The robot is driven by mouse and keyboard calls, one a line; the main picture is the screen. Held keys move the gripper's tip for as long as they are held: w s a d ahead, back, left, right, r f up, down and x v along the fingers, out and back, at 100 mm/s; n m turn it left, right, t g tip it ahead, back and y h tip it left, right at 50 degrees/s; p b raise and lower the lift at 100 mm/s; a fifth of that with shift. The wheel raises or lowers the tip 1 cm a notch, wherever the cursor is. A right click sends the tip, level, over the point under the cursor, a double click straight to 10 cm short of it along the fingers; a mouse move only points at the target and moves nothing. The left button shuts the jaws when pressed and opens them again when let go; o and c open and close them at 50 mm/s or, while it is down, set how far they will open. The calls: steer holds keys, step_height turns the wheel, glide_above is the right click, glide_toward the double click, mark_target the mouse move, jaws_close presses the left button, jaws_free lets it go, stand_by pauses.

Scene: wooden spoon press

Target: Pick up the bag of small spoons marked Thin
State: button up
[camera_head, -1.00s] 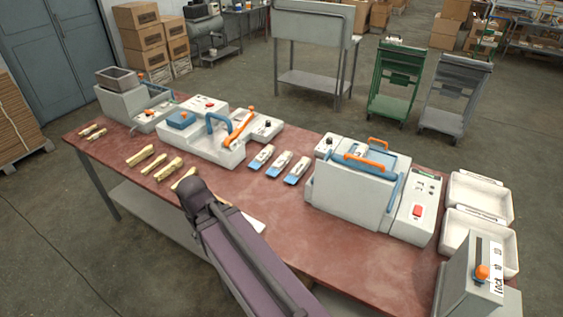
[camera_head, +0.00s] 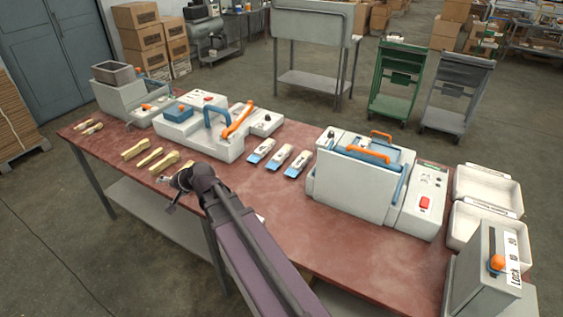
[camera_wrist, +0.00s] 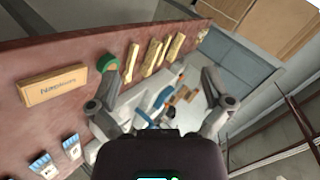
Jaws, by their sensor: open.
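Several pale yellow spoon bundles (camera_head: 149,157) lie on the red-brown table (camera_head: 270,200); smaller ones (camera_head: 90,127) lie at its far left end. They also show in the wrist view (camera_wrist: 153,57). Three white-and-blue packets (camera_head: 280,157) lie right of them; two show in the wrist view (camera_wrist: 72,147). No marking reading Thin is legible, so I cannot tell which is that bag. My gripper (camera_head: 174,188) is near the table's front edge, close to the nearest bundle. In the wrist view its fingers (camera_wrist: 157,85) are wide apart with nothing held.
A brown labelled block (camera_wrist: 53,85) and a green ring (camera_wrist: 107,62) show in the wrist view. White machines (camera_head: 200,132) stand behind the bundles, and a larger press (camera_head: 345,190) stands to the right.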

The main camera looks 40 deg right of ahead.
steer(key=w+d+r+m+t+h+b, duration=0.1)
steer(key=w+d+m+t+h+b, duration=0.35)
steer(key=d+m, duration=0.55)
steer(key=w+d+r+m+t+h+b, duration=0.1)
steer(key=w+d+m+t+h+b, duration=0.25)
steer(key=w+d+m+h, duration=0.45)
steer(key=m+g+h+b, duration=0.5)
steer(key=m+g+b, duration=0.5)
steer(key=m, duration=1.2)
glide_toward(276, 159)
steer(key=shift+w+a+r+g+p, duration=0.2)
steer(key=shift+a+r+g+p, duration=0.25)
steer(key=shift+a+r+p, duration=0.2)
steer(key=shift+w+a+r+g+p, duration=0.2)
steer(key=shift+a+r+g+p, duration=0.3)
steer(key=shift+a+p, duration=0.1)
steer(key=shift+s+d+f+m+g, duration=0.15)
steer(key=shift+s+f+m+g, duration=0.1)
steer(key=shift+m, duration=0.25)
steer(key=shift+b+x, duration=1.7)
steer(key=shift+x, duration=2.6)
steer(key=shift+w, duration=0.1)
